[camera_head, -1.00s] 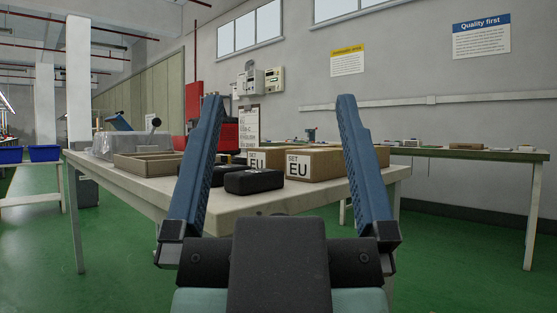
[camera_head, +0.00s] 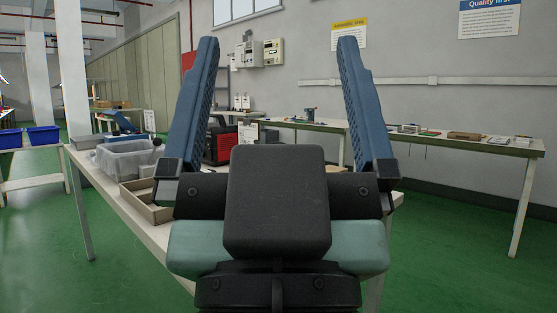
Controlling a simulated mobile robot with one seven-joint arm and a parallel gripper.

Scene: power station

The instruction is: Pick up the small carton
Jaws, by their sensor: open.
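My gripper (camera_head: 278,42) is raised in the middle of the view with its two blue fingers spread wide and nothing between them. Its dark body covers the middle of the near white table (camera_head: 108,190). No carton shows now; the part of the table where boxes marked "SET EU" stood a second ago is hidden behind my gripper. I cannot tell how far the gripper is from them.
A brown open tray (camera_head: 152,212) and a clear plastic bin (camera_head: 128,160) stand on the table's left part. A red machine (camera_head: 222,145) is behind. A long table (camera_head: 470,140) with small items runs along the wall. Green floor (camera_head: 445,245) is free at right.

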